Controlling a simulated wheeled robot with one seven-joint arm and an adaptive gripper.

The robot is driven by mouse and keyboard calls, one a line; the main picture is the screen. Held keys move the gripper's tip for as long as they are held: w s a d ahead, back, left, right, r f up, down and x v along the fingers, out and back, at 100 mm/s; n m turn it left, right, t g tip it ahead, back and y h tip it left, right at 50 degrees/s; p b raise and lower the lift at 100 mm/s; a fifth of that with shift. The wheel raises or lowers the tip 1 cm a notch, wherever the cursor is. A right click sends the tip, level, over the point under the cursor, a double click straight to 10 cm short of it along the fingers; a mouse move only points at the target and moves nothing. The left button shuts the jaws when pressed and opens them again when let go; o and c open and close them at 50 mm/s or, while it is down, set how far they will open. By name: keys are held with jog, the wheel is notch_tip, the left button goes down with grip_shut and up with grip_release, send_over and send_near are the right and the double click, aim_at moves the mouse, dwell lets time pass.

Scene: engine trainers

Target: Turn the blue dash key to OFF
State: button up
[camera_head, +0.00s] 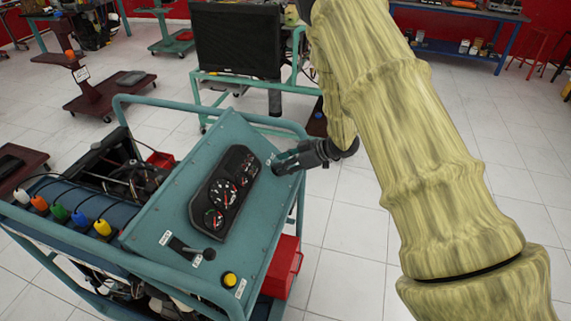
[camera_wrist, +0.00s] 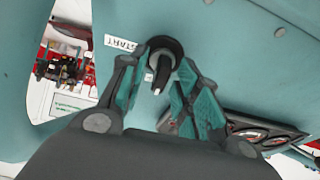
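The dash panel (camera_head: 172,208) is the sloped teal top of the engine trainer. In the wrist view a key (camera_wrist: 162,74) sits in a round black switch (camera_wrist: 168,48) beside a START label (camera_wrist: 122,43). The key looks dark with a pale end, not clearly blue. My gripper (camera_wrist: 163,62) has its two fingers apart, one on each side of the key and switch; I see a gap around the key. In the head view my gripper (camera_head: 283,163) is at the panel's upper right edge and hides the key. The OFF mark is not visible.
A gauge cluster (camera_head: 226,190) lies left of my gripper; part of it shows in the wrist view (camera_wrist: 262,133). A black lever (camera_head: 192,250) and a yellow button (camera_head: 229,280) are lower on the panel. A teal tube rail (camera_head: 205,101) runs behind. A red box (camera_head: 283,266) hangs below right.

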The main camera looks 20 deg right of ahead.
jog(key=v, duration=1.2)
jog(key=s+a+f+m+h, duration=0.35)
jog(key=s+f, duration=0.45)
jog(key=f, duration=0.3)
jog(key=s+a+f+m+h, duration=0.2)
jog(key=s+f+m, duration=0.2)
jog(key=s+f, duration=0.55)
jog(key=s+a+f+m+g+h, duration=0.1)
jog(key=s+f, duration=0.4)
jog(key=s, duration=0.7)
jog(key=s+a+f+m+g+h, duration=0.1)
jog(key=s+f+g, duration=0.4)
jog(key=s, duration=0.8)
jog(key=shift+s+a+m+h, duration=0.25)
jog(key=shift+m+h, duration=0.5)
jog(key=shift+m, duration=0.4)
